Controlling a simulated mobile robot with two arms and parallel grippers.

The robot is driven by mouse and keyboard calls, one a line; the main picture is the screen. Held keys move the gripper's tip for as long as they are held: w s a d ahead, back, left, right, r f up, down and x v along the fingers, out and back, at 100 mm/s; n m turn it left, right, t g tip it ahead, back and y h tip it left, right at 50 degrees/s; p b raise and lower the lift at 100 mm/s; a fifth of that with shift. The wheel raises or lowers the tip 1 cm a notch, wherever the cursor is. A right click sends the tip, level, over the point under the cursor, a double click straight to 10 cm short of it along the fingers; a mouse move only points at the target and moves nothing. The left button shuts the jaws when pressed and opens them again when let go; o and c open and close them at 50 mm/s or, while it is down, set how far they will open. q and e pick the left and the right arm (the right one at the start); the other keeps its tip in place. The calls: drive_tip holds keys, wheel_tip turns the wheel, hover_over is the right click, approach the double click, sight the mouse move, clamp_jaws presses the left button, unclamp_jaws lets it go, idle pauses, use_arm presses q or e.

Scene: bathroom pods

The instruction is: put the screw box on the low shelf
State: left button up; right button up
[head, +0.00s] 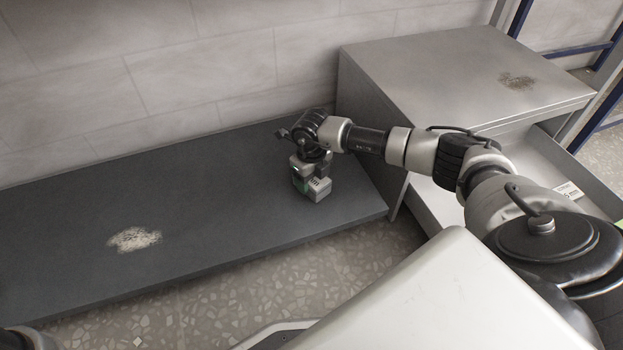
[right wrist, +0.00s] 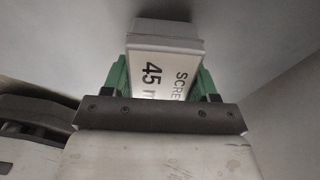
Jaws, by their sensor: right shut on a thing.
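The screw box (head: 319,189) is a small light grey box, at or just above the dark low shelf (head: 220,225) near its right end; I cannot tell if it touches. My right gripper (head: 309,178) points down from the arm and is shut on the box. In the right wrist view the box (right wrist: 162,62) sits between the green fingers, its white label reading "SCRE" and "45 m", partly cut off by the gripper body. My left gripper is not in view.
A grey metal cabinet (head: 450,75) stands at the shelf's right end, with an open drawer (head: 535,165) bearing a white label. A pale worn patch (head: 134,239) marks the shelf at left. The rest of the shelf is bare. A tiled wall (head: 150,70) runs behind it.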

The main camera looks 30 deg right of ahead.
drive_tip(key=o, duration=1.1)
drive_tip(key=shift+f, duration=0.1)
